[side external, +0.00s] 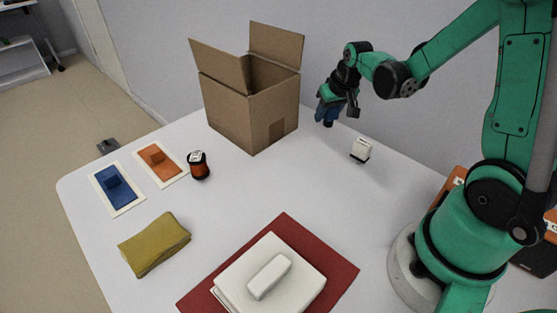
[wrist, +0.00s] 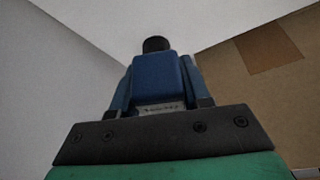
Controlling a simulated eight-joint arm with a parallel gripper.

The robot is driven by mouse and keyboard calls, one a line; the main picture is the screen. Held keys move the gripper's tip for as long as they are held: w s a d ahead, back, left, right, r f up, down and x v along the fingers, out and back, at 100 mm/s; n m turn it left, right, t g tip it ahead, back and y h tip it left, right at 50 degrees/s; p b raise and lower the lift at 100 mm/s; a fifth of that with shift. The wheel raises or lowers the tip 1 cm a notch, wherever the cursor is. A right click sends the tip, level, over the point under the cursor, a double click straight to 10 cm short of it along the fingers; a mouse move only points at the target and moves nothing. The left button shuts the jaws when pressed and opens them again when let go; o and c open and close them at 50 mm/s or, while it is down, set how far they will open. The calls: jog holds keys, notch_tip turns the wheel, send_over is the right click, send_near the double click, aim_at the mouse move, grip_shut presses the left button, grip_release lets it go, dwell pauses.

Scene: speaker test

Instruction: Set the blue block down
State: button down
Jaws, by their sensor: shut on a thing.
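My gripper (side external: 338,108) is shut on a blue block (wrist: 157,74) and holds it above the table, to the right of the open cardboard box. In the wrist view the block sits between the two fingers, with a pale marked strip at its near end and a dark round part beyond its far end. In the side view the block (side external: 328,111) is small and partly hidden by the gripper. The white table (side external: 225,195) lies below it, and its lower end appears clear of the surface.
The cardboard box (side external: 228,108) stands at the back. A white-and-dark item (side external: 361,150) stands below and right of my gripper. A red-black canister (side external: 199,166), blue card (side external: 104,196), orange card (side external: 172,170), mustard cloth (side external: 154,243) and red mat (side external: 340,273) bearing white pieces (side external: 300,283) occupy the left and front.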

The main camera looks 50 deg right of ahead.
aim_at(326, 126)
jog(key=shift+f, duration=1.8)
jog(key=shift+c, duration=2.1)
grip_release()
jog(key=shift+f, duration=0.15)
jog(key=v, duration=1.2)
jog(key=s+a+r+n+t+y, duration=0.1)
jog(key=a+n, duration=0.1)
jog(key=a, duration=0.4)
jog(key=s+a+r+n+t, duration=0.1)
jog(key=a+n+t, duration=0.1)
jog(key=a, duration=0.5)
jog(key=shift+s+a+y, duration=0.25)
jog(key=shift+s+y, duration=0.05)
jog(key=shift+y, duration=0.1)
